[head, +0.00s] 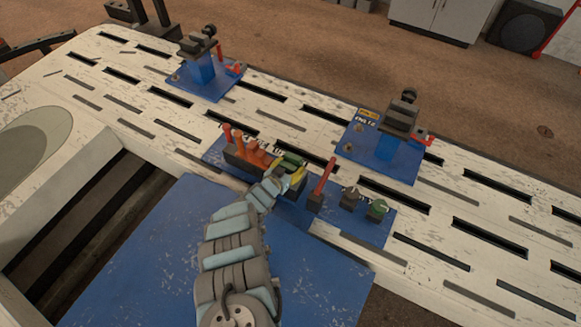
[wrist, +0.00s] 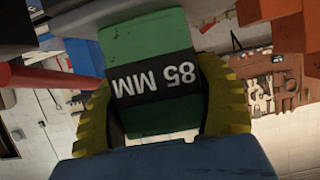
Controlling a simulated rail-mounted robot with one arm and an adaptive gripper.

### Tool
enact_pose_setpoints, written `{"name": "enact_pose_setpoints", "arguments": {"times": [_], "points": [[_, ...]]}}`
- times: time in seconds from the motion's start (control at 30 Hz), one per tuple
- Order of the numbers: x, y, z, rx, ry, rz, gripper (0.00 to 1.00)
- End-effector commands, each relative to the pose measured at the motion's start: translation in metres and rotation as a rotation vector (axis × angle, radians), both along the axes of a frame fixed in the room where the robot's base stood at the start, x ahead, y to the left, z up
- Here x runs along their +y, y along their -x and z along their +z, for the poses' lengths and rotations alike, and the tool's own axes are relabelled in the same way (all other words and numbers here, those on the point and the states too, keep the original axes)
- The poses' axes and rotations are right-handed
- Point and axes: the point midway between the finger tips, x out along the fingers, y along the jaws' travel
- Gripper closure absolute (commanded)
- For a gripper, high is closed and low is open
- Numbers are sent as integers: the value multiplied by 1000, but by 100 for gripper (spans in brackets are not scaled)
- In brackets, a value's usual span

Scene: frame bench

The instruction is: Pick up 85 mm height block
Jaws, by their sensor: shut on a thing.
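The 85 mm height block (wrist: 150,80) is green with a black band that reads "85 MM", upside down in the wrist view. My gripper (wrist: 165,110) has yellow ribbed fingers on both sides of the block and is shut on it. In the head view the green block (head: 291,160) shows at the yellow fingers of my gripper (head: 288,174), over the blue tool board (head: 375,232). My arm and fingers hide part of the block there, and I cannot tell whether it touches the board.
Orange-handled tools (head: 238,143) stand close left of my gripper. A red upright handle (head: 324,174) stands close right, then a grey block (head: 350,197) and a green-topped piece (head: 377,208). Two blue fixtures, left (head: 205,88) and right (head: 405,160), stand behind on the slotted bench.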

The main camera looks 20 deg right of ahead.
Motion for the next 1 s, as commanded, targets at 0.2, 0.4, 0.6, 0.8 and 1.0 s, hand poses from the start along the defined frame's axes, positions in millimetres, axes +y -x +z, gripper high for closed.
{"name": "enact_pose_setpoints", "arguments": {"times": [0.2, 0.4, 0.6, 0.8, 1.0], "points": [[0, 0, 12, 0, 1, -1, 73], [0, 0, 41, -2, 1, -1, 73], [6, 18, 58, 3, 0, 1, 74], [10, 32, 76, 1, -1, 0, 74], [15, 46, 97, -1, 1, 1, 74]]}}
